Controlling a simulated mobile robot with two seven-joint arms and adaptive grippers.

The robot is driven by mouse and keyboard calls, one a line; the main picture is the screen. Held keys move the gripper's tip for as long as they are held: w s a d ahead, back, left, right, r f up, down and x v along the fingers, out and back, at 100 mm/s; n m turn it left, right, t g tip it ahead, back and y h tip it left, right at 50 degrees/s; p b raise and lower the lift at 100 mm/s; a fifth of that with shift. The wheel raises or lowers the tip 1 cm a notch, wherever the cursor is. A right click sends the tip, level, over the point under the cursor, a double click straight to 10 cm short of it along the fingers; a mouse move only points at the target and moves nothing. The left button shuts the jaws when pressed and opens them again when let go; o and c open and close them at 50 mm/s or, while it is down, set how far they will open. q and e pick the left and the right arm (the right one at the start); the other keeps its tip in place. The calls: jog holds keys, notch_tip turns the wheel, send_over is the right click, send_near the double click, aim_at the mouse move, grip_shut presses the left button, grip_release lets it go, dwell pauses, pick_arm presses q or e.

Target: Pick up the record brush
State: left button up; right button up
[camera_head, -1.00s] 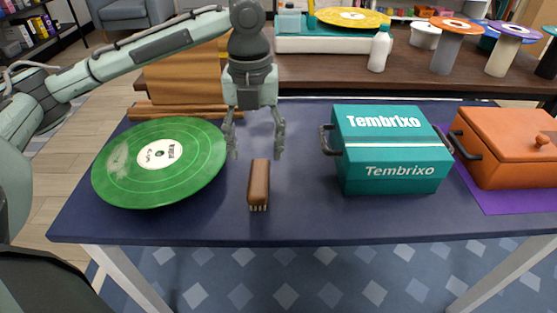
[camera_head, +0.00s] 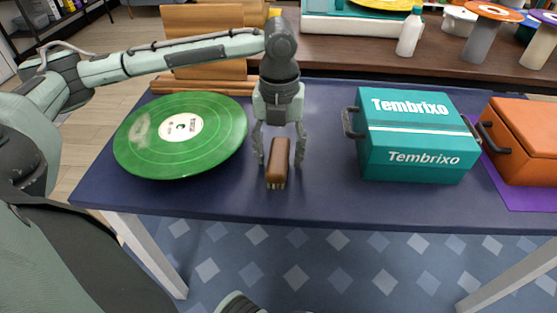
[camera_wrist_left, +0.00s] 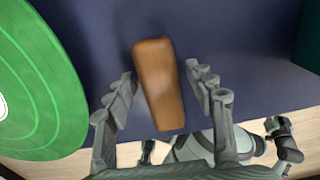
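The record brush (camera_head: 279,161) has a brown wooden back and pale bristles at its near end. It lies on the dark blue table, right of the green record. My left gripper (camera_head: 280,162) points down over it, open, with one finger on each side of the brush. In the left wrist view the brush (camera_wrist_left: 158,84) lies between the spread fingers of the left gripper (camera_wrist_left: 162,90), with a gap showing at both sides. My right gripper is not in view.
A dusty green record (camera_head: 181,136) lies left of the brush. A teal Tembrixo box (camera_head: 415,158) stands to the right, with an orange lidded box (camera_head: 528,145) beyond it. The dark blue table's (camera_head: 320,205) front edge is close to the brush.

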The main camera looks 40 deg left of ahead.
aim_at(280, 150)
pick_arm(q)
jog(key=c, duration=1)
jog(key=shift+r, duration=0.1)
jog(key=shift+c, duration=0.4)
jog(key=shift+r, duration=0.3)
notch_tip(280, 150, up, 4)
jog(key=shift+w+f+p, duration=0.1)
jog(key=shift+f+p, duration=0.05)
jog(key=shift+p, duration=0.15)
jog(key=s+a+r, duration=0.1)
jog(key=a+r, duration=0.1)
jog(key=a, duration=0.1)
jog(key=s+a+r, duration=0.2)
jog(key=a, duration=0.2)
jog(key=s+a+r, duration=0.2)
jog(key=a, duration=0.1)
jog(key=shift+s+a+r, duration=0.2)
jog(key=shift+r, duration=0.05)
jog(key=o, duration=0.7)
jog(key=c, duration=0.5)
jog(key=shift+a, duration=0.1)
